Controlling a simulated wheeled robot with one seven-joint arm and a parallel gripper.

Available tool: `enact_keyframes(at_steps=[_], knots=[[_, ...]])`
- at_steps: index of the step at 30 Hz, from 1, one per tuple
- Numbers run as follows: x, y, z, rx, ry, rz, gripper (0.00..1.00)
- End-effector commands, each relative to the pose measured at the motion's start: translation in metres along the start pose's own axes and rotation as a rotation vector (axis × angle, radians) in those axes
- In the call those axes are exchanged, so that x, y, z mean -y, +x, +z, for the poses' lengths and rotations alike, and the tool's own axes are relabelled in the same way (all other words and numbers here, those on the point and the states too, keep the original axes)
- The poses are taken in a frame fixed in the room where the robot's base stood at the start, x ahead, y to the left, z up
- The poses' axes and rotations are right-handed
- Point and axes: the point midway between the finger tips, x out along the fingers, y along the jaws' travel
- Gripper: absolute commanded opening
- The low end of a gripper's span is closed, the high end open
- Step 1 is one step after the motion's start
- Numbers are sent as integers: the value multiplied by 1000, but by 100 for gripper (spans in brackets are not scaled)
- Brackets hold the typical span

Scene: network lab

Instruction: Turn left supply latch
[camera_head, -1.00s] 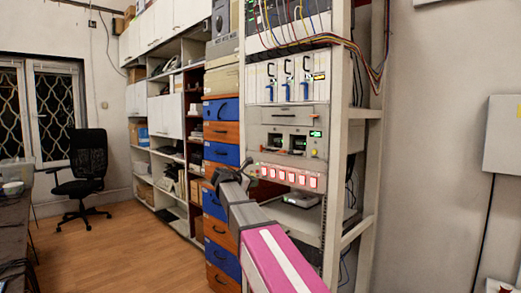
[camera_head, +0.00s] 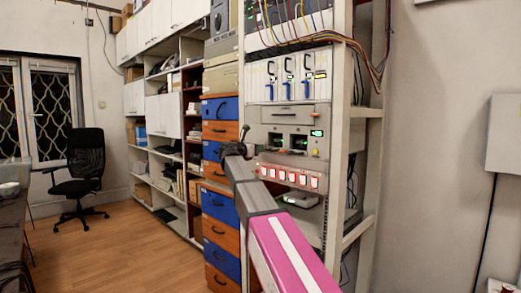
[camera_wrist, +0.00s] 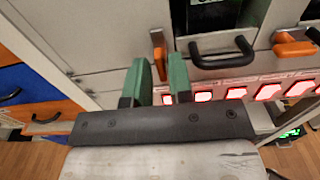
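The left supply latch (camera_wrist: 158,48) is a small orange lever. It hangs upright on the grey panel in the wrist view, left of a black supply handle (camera_wrist: 222,54). My gripper (camera_wrist: 158,66) has its two green fingers apart, one on each side of the latch's lower part. A gap seems to show on both sides, but contact is hard to tell. A second orange latch (camera_wrist: 295,48) lies nearly level at the right. In the head view, my gripper (camera_head: 244,134) is at the left edge of the supply unit (camera_head: 290,142), and the left latch is hidden there.
A row of red-lit switches (camera_wrist: 235,93) runs just below the supplies, close under my fingers. Blue and orange drawers (camera_head: 220,152) stand left of the rack. The rack's pale upright post (camera_head: 336,150) is at the right. Open floor (camera_head: 120,240) lies at the left.

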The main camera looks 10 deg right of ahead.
Motion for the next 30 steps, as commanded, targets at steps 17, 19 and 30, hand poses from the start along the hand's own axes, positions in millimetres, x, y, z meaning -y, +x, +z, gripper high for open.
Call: enact_keyframes(at_steps=[17, 19, 30], knots=[[0, 22, -1, -1, 1, 0, 14], [0, 22, -1, -1, 1, 0, 0], [0, 22, -1, -1, 33, 0, 0]])
